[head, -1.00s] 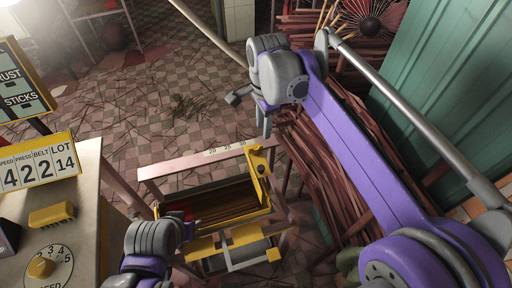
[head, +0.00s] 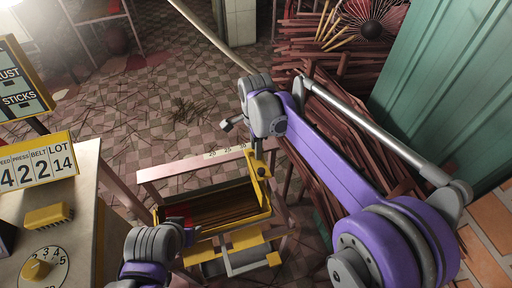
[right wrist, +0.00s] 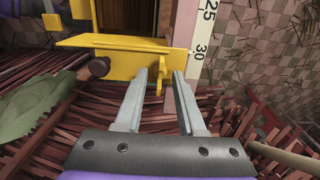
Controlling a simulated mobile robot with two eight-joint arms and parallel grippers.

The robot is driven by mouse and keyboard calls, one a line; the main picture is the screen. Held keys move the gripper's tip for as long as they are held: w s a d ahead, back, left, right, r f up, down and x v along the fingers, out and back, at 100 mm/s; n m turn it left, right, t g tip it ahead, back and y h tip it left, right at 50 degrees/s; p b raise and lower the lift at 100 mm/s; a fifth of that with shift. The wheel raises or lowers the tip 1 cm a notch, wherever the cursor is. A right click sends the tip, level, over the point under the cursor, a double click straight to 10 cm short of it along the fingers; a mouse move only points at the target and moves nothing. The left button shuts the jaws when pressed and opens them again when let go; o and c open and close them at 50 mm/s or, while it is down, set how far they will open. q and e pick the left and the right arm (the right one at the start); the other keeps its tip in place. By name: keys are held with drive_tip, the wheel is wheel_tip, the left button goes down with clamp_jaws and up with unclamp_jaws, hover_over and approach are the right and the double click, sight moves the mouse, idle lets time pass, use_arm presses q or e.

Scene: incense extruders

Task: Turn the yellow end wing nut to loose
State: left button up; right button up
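The yellow end plate (head: 258,187) of the wooden trough frame stands near the middle of the head view. It also fills the upper left of the right wrist view (right wrist: 120,57). A small yellow wing nut (right wrist: 161,80) sticks out by the plate's right edge. My right gripper (right wrist: 160,75) is open, with one finger on each side of the wing nut in that view; contact is not clear. In the head view the right gripper (head: 257,152) points down at the plate's top.
A brown knob (right wrist: 98,67) sits on the plate left of the wing nut. Bundles of reddish sticks (head: 330,150) lie to the right. A control cabinet (head: 88,205) stands at left.

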clamp_jaws()
